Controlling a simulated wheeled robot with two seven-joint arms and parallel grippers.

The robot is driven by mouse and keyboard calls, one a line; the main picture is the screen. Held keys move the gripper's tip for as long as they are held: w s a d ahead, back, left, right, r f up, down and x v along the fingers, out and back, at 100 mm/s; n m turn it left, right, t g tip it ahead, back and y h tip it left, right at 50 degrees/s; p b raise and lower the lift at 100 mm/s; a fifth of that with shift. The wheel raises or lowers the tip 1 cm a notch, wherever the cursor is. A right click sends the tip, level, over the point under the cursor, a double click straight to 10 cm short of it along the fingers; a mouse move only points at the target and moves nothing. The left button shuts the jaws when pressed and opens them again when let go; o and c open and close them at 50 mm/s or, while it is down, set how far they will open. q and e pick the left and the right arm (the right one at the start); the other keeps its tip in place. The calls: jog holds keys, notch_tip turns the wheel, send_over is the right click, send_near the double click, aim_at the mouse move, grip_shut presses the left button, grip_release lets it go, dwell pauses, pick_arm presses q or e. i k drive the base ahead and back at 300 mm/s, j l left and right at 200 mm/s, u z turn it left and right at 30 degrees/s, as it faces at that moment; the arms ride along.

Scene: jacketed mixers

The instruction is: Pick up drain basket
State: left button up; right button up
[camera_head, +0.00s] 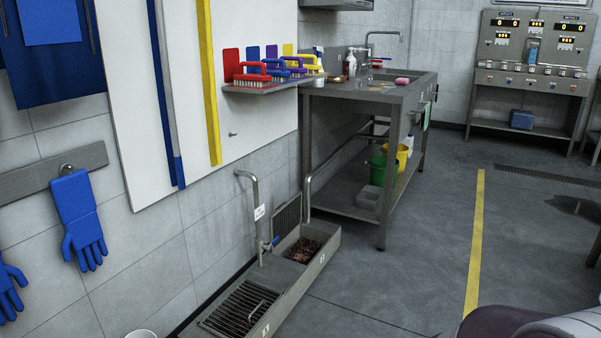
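A low metal floor trough (300,287) runs along the wall at the bottom centre. Its far compartment is open and holds brown debris (303,250); this looks like the drain basket, but its rim and any handle cannot be told apart from the trough. A slotted grate (241,306) with a handle covers the near compartment. Another dark grate (287,217) stands upright behind the open compartment. Neither of my grippers is in view.
Bent pipes (252,190) rise behind the trough. A steel sink table (380,95) stands beyond it, with green (377,170) and yellow (401,158) buckets on its lower shelf. Blue gloves (77,215) hang at left. The floor right of the trough is clear.

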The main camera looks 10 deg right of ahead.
aim_at(304, 250)
jog(key=i+l+z, duration=0.3)
jog(key=i, duration=0.15)
jog(key=i+l+z, duration=0.1)
jog(key=i+z, duration=0.2)
jog(key=i, duration=0.15)
jog(key=i+z, duration=0.3)
jog(key=i, duration=0.15)
jog(key=i+u, duration=0.1)
jog(key=i, duration=0.4)
jog(key=i+l+u, duration=0.1)
jog(key=i, duration=0.4)
jog(key=i+l+u, duration=0.1)
jog(key=i, duration=0.4)
jog(key=i+l+u, duration=0.25)
jog(key=i+u, duration=0.15)
jog(key=i+l+u, duration=0.4)
jog(key=i+l, duration=0.05)
jog(key=i, duration=0.05)
